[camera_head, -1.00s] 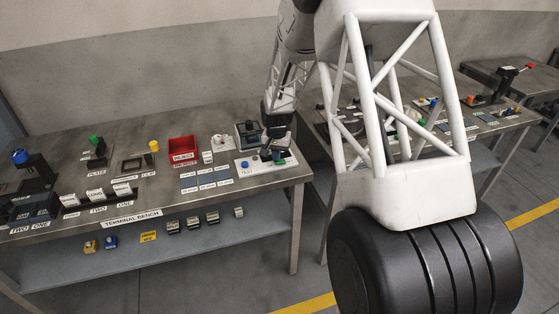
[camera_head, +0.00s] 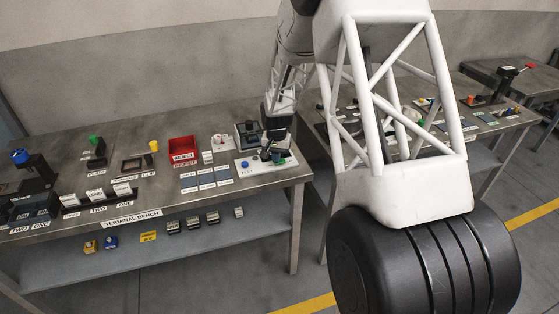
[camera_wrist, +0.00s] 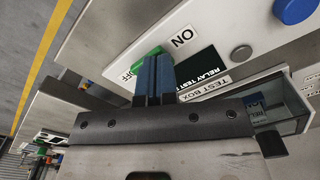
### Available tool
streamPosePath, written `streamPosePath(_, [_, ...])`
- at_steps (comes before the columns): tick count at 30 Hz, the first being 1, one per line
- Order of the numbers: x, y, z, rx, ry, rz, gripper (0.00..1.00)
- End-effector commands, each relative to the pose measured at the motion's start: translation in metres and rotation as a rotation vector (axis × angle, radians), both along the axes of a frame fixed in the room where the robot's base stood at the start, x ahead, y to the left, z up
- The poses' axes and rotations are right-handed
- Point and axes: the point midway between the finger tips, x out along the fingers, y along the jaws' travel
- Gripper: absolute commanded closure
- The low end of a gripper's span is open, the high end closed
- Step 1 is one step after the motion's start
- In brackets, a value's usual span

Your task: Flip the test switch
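The test box (camera_head: 250,174) is a white panel at the right end of the terminal bench, with a blue button (camera_head: 245,165) on it. In the wrist view its panel carries ON and OFF labels, a dark "RELAY TEST" display and the blue button (camera_wrist: 295,9). The green test switch (camera_wrist: 146,56) lies between the ON and OFF labels, partly hidden behind my fingers. My gripper (camera_wrist: 155,62) has its two blue fingers together, their tips right at the switch. No object shows between them; whether they touch the switch I cannot tell.
A red reject bin (camera_head: 181,148) and blue-grey pads (camera_head: 205,180) stand left of the test box. A dark device (camera_head: 248,134) stands just behind it. The bench edge (camera_head: 290,181) is close on the right, and a second bench (camera_head: 487,135) stands beyond my arm.

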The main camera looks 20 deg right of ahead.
Motion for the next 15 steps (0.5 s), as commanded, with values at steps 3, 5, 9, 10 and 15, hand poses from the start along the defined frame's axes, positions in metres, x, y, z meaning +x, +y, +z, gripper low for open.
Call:
streamPosePath(3, [0.000, 0.000, 0.000, 0.001, 0.001, 0.000, 1.00])
streamPosePath(5, [0.000, 0.000, 0.002, 0.000, 0.000, 0.000, 1.00])
streamPosePath(9, [0.000, 0.000, 0.009, 0.000, 0.000, 0.000, 1.00])
streamPosePath(10, [0.000, 0.000, 0.011, -0.001, -0.001, 0.000, 1.00])
streamPosePath(15, [0.000, 0.000, 0.021, -0.001, -0.001, 0.000, 1.00])
